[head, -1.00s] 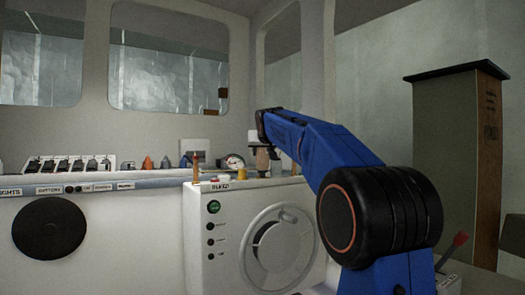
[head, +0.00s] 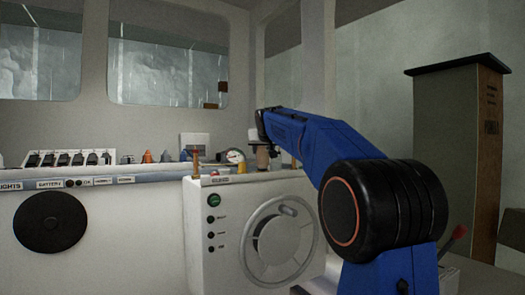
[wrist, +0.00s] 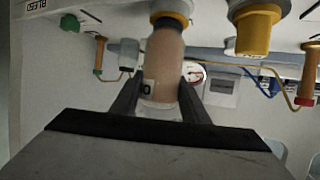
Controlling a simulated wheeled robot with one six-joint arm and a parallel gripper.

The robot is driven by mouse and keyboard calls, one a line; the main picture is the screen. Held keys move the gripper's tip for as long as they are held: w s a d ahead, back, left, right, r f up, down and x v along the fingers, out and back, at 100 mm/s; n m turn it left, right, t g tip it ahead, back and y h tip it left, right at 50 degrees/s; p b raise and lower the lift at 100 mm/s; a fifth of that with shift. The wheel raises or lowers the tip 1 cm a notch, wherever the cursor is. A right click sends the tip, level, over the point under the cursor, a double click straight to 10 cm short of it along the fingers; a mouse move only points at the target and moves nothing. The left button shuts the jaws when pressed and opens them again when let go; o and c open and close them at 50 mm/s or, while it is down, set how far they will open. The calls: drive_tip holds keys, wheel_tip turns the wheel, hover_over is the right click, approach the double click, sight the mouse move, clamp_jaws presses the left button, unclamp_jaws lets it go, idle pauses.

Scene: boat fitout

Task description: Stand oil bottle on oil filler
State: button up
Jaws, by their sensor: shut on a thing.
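My gripper (wrist: 160,98) is shut on the oil bottle (wrist: 163,62), a pale brown cylinder with a clear lower band and a dark mark. In the wrist view its far end meets a yellow-orange ring (wrist: 170,19) with a grey part beyond, which may be the oil filler. I cannot tell whether they touch or only line up. In the head view the bottle (head: 263,156) looks upright below my gripper (head: 262,142), just above the white console's top. The filler is not clear in that view.
A yellow cylinder (wrist: 253,32) stands beside the bottle, with orange-handled parts and thin hoses around. In the head view a gauge (head: 234,156) and an orange post (head: 196,163) stand left of the bottle. The console front carries a round wheel (head: 256,229). A tall cabinet (head: 443,150) stands at right.

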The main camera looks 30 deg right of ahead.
drive_tip(key=o, duration=1.3)
drive_tip(key=shift+o, duration=0.2)
drive_tip(key=v, duration=1.7)
drive_tip(key=shift+s, duration=0.2)
drive_tip(key=shift+a, duration=0.15)
